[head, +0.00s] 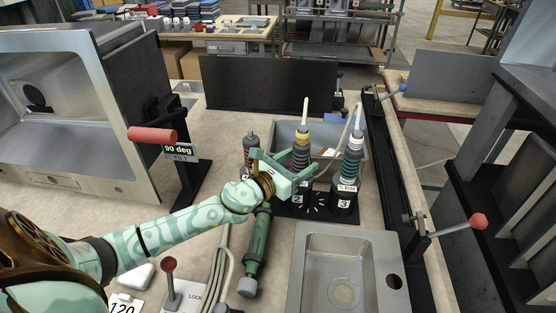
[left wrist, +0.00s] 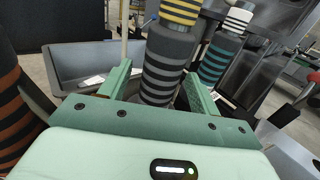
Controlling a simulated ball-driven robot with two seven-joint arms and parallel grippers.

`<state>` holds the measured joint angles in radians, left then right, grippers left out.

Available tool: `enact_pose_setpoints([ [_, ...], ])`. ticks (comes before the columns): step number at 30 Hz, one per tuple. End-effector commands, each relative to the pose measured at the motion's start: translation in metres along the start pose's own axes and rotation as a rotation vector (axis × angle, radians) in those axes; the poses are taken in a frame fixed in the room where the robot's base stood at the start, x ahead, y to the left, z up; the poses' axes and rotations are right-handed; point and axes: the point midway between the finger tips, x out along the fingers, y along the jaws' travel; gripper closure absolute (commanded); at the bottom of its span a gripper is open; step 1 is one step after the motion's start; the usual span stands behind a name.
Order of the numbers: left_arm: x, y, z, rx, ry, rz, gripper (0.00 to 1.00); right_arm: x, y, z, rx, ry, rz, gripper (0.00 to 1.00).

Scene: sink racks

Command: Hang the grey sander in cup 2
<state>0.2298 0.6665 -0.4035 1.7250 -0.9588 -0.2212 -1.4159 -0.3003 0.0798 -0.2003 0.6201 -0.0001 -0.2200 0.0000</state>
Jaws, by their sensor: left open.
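The grey sander (head: 301,152), dark grey with yellow bands at its top, stands roughly upright at the middle cup, marked 2 (head: 298,199). It also shows in the left wrist view (left wrist: 168,62). My left gripper (head: 300,172) is open, with one finger on each side of the grey sander's body; I cannot tell whether either touches it. The gripper hides the sander's lower end in the head view, so its seat in the cup is not clear. My right gripper is not in view.
A teal-banded tool (head: 350,160) stands in cup 3 (head: 343,203), close on the right. An orange-banded tool (left wrist: 15,115) stands on the left. A green cylindrical tool (head: 258,240) lies on the bench before the cups, near a steel sink (head: 345,245).

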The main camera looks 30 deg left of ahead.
Motion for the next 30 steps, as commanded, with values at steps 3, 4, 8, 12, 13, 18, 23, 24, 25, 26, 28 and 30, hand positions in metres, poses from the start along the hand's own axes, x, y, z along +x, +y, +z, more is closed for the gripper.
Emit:
enact_pose_setpoints([
  [3, -0.024, -0.001, -0.001, 0.000, 0.003, -0.002, 0.38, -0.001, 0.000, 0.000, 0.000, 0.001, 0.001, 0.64],
  [4, -0.031, 0.000, -0.002, 0.000, 0.004, -0.001, 0.38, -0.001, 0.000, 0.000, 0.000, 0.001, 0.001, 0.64],
  [8, -0.067, -0.001, -0.003, -0.001, 0.004, -0.001, 0.38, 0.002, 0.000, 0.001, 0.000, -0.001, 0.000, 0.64],
  [12, -0.102, -0.001, -0.003, -0.001, 0.004, -0.001, 0.38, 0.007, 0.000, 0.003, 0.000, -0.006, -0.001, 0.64],
  [13, -0.108, -0.001, -0.003, -0.002, 0.003, 0.000, 0.38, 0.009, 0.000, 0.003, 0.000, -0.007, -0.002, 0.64],
  [18, -0.137, -0.001, -0.003, -0.002, 0.000, 0.000, 0.38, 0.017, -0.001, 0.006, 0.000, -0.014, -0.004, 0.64],
  [23, -0.150, 0.000, -0.001, -0.001, -0.001, 0.000, 0.38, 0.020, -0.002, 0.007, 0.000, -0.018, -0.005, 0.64],
  [24, -0.152, 0.000, 0.000, 0.000, -0.002, 0.000, 0.38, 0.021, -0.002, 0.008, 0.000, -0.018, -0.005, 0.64],
  [25, -0.152, 0.000, 0.001, 0.000, -0.003, 0.000, 0.38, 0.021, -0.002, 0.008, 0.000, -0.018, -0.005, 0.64],
  [26, -0.153, 0.000, 0.001, 0.000, -0.003, 0.000, 0.38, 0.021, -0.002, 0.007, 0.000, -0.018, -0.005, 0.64],
  [28, -0.153, 0.000, 0.001, 0.001, -0.003, 0.000, 0.38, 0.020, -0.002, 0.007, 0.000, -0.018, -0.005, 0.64],
  [30, -0.153, 0.000, 0.002, 0.001, -0.004, 0.000, 0.38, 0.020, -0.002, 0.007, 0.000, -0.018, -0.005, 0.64],
])
